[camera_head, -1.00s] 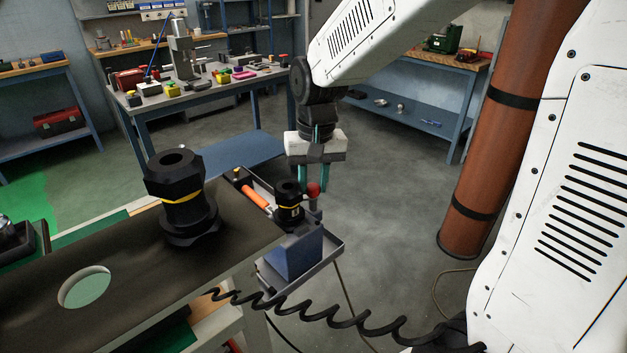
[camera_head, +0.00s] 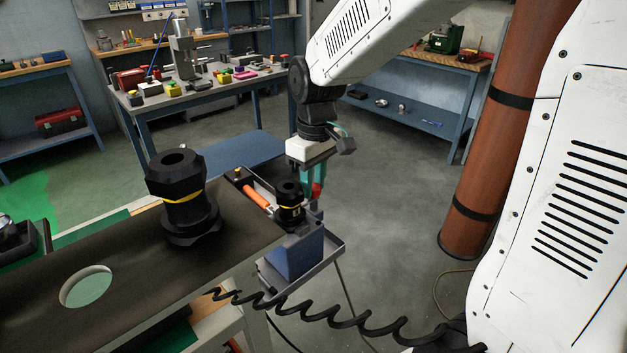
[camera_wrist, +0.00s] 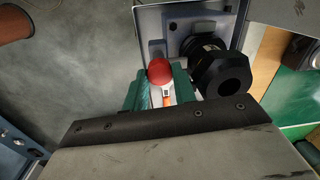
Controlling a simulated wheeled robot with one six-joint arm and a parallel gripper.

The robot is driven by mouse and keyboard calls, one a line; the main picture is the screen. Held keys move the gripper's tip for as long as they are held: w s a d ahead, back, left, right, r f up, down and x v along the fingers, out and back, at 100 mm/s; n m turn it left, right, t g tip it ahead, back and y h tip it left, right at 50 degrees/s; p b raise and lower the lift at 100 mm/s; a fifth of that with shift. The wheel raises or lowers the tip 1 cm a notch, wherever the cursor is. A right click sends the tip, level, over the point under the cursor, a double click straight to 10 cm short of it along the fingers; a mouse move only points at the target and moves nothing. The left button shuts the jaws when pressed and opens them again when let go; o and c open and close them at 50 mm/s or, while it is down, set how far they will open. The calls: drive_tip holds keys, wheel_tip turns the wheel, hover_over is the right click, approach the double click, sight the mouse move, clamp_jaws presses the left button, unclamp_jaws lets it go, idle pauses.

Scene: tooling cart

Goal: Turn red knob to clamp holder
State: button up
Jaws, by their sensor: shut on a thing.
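The red knob (camera_wrist: 160,71) sits between the green fingertips of my gripper (camera_wrist: 157,88) in the wrist view, and the jaws are shut on it. In the head view a small red part of the knob (camera_head: 317,190) shows at the tips of my gripper (camera_head: 311,186). The black holder (camera_head: 289,205) with a yellow band stands upright in the blue clamp block (camera_head: 296,256), just left of the knob. In the wrist view the holder (camera_wrist: 222,77) is to the right of the fingers, apart from them. The knob's lever is partly hidden.
A larger black holder (camera_head: 182,205) stands on the dark cart top (camera_head: 130,262), near a round hole. A coiled black cable (camera_head: 340,318) hangs in front. Open floor lies to the right.

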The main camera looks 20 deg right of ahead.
idle(0.5)
drive_tip(key=o, duration=1)
